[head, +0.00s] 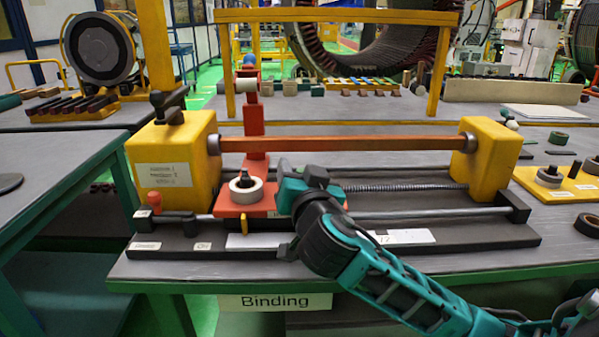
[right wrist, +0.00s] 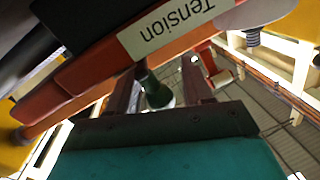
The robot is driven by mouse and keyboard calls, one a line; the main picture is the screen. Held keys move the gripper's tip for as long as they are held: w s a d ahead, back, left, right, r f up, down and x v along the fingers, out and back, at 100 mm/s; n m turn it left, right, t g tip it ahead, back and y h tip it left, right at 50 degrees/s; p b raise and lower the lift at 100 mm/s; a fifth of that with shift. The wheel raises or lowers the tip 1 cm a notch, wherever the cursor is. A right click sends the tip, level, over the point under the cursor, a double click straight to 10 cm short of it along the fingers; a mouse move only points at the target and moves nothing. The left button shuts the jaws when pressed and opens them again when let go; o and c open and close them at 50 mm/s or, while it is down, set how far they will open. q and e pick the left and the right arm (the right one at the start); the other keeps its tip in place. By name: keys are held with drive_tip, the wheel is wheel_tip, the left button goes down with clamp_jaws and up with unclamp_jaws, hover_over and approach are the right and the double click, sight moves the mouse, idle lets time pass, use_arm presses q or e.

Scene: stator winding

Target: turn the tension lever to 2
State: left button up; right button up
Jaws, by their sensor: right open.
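My right gripper (head: 290,190) comes in from the lower right in the head view and is over the right part of the red carriage (head: 232,204). In the right wrist view its two fingers (right wrist: 162,90) are apart. A short dark post with a green end (right wrist: 157,90), which looks like the tension lever, shows between them; I cannot tell whether they touch it. A label reading "Tension" (right wrist: 175,24) is on the orange part beside it. In the head view my gripper and arm hide the lever, so its setting cannot be read. My left gripper is out of view.
The yellow end blocks (head: 175,165) and (head: 488,160) carry an orange bar (head: 340,145) above the carriage. A white roll (head: 245,189) sits on the carriage. White scale plates (head: 405,236) lie on the dark base. A yellow frame (head: 340,16) stands behind.

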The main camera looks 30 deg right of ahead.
drive_tip(key=shift+c, duration=0.2)
drive_tip(key=shift+f, duration=0.1)
clamp_jaws()
